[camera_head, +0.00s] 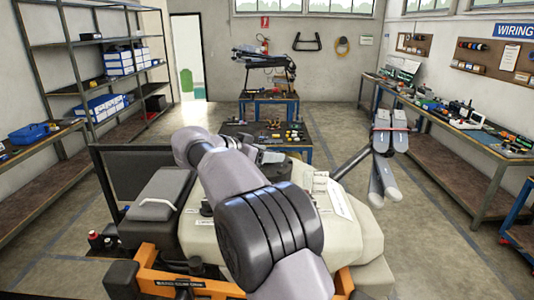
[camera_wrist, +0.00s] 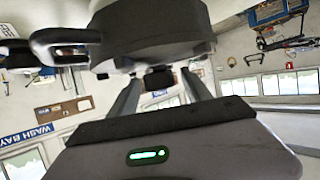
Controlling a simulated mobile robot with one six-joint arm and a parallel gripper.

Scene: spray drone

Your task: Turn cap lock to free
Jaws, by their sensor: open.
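The spray drone's cream body (camera_head: 348,232) fills the lower middle of the head view, partly hidden behind my arm. My gripper shows only in part beyond my arm there. In the wrist view, which appears upside down, a broad dark round part with a loop handle, apparently the tank cap (camera_wrist: 150,30), fills the top. A small black block, apparently the cap lock (camera_wrist: 158,79), juts from it. My gripper (camera_wrist: 162,92) is open, with one grey finger on either side of the block. I cannot tell whether they touch it or which way the lock is turned.
A low table (camera_head: 300,146) with small parts stands beyond the drone. Folded drone arms (camera_head: 384,150) rise at the right. Shelving (camera_head: 95,45) lines the left wall and a long workbench (camera_head: 490,147) the right. Open floor lies along both sides.

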